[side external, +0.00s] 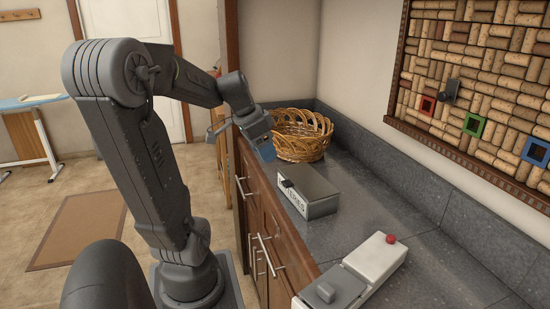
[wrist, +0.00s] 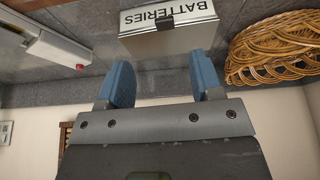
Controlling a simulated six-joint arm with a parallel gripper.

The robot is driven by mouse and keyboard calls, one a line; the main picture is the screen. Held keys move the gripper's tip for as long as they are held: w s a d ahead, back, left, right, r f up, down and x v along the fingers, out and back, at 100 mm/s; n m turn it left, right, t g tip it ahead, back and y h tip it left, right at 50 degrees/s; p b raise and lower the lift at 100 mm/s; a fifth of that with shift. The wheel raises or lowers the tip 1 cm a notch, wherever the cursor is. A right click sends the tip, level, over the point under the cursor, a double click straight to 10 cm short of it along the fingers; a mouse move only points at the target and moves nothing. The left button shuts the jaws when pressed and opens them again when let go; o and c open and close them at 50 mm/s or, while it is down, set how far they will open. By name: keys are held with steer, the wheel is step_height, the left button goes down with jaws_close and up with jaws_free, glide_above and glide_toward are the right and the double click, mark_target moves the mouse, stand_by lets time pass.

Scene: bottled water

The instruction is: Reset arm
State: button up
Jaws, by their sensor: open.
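My gripper (side external: 264,148) hangs at the cabinet's front edge, a little to the left of the wicker basket and above the counter's level. It has blue fingers. In the wrist view the two fingers of my gripper (wrist: 162,68) stand well apart with nothing between them. My arm is bent at the elbow and reaches toward the far end of the counter. No bottle shows in either view.
A grey batteries box (side external: 312,204), also in the wrist view (wrist: 168,42), sits on the dark counter (side external: 408,212). A wicker basket (side external: 298,148) stands behind it. A white device (side external: 362,262) with a red button is nearer. A cork board (side external: 480,70) hangs at right.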

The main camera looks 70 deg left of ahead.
steer(key=shift+w+d, duration=0.1)
steer(key=s+d+m+t, duration=0.1)
steer(key=d, duration=2.3)
steer(key=shift+d+r, duration=0.15)
steer(key=shift+r, duration=0.2)
